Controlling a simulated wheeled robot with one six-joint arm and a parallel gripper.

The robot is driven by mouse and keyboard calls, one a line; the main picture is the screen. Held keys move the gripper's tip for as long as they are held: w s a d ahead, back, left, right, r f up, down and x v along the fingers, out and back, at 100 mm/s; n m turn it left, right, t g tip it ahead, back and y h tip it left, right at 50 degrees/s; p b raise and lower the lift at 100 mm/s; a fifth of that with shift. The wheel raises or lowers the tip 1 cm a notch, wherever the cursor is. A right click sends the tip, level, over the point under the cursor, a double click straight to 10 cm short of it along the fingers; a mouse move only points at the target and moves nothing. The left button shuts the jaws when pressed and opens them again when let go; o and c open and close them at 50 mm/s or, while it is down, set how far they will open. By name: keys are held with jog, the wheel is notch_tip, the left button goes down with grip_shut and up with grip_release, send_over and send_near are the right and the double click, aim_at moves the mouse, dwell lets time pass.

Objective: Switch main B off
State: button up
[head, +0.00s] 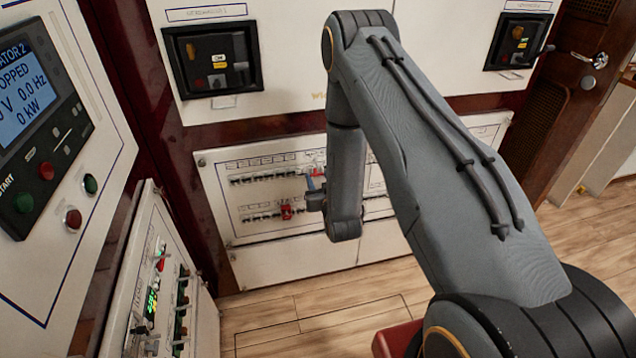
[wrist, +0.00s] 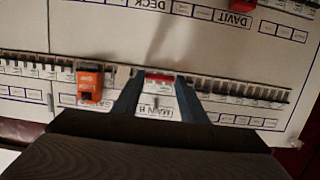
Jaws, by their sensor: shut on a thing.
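The fingers hide the breaker's edges, and I cannot tell whether the handle is on or off. In the head view my gripper (head: 311,190) is at the low white breaker panel (head: 240,205), and my arm hides part of that panel.
An orange-red block (wrist: 90,86) covers a breaker left of my fingers in the wrist view. Small black breakers (wrist: 240,92) run along the row. A red DAVIT part (wrist: 228,15) is on the other row. A generator panel (head: 70,130) stands left in the head view.

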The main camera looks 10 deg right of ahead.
jog(key=shift+f+t+b, duration=0.55)
jog(key=shift+t+b, duration=0.25)
jog(key=shift+b, duration=0.1)
jog(key=o, duration=1)
jog(key=shift+w, duration=0.1)
jog(key=shift+o, duration=0.2)
jog(key=s+b, duration=0.1)
jog(key=s, duration=0.6)
jog(key=shift+s+r, duration=0.25)
jog(key=shift+s, duration=0.15)
